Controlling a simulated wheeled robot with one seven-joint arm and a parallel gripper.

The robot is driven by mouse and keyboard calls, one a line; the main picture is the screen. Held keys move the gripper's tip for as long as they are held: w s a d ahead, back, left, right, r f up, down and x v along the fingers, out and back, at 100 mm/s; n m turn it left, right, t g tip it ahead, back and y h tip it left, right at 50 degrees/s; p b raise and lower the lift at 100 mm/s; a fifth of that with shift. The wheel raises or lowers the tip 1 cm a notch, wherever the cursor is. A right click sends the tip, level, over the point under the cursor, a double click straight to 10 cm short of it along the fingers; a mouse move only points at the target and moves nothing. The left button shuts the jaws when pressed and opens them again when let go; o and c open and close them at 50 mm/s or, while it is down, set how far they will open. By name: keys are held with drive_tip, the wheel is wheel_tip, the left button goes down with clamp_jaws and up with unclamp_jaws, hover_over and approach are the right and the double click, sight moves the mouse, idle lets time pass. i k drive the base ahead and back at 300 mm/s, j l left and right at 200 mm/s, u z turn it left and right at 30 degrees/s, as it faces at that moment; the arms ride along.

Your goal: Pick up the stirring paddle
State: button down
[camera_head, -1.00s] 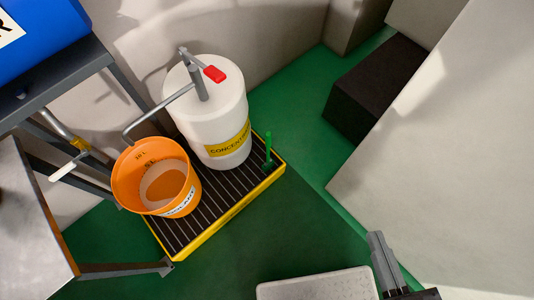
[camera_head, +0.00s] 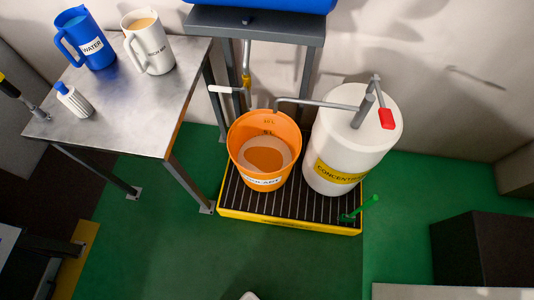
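A green paddle-like tool (camera_head: 362,207), which I take for the stirring paddle, is at the front right corner of the yellow-edged drip tray (camera_head: 290,222). Its thin handle leans up to the right and its wider foot is down at the grating. It stands apart from the orange bucket (camera_head: 239,158) and in front of the white concentrate drum (camera_head: 325,150). My gripper is not in view. Only a small pale rounded tip shows at the bottom edge, and I cannot tell what it is.
A steel table (camera_head: 150,110) on the left bears a blue water jug (camera_head: 92,42), a white jug (camera_head: 150,48) and a small bottle (camera_head: 74,100). A dark stand (camera_head: 255,28) with a blue container is behind the bucket. A dark box (camera_head: 480,250) is at right. Green floor in front is clear.

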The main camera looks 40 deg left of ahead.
sight(374, 199)
drive_tip(key=i+l+u, duration=0.1)
drive_tip(key=i+u, duration=0.3)
drive_tip(key=i+l+u, duration=0.2)
drive_tip(key=i+u, duration=0.15)
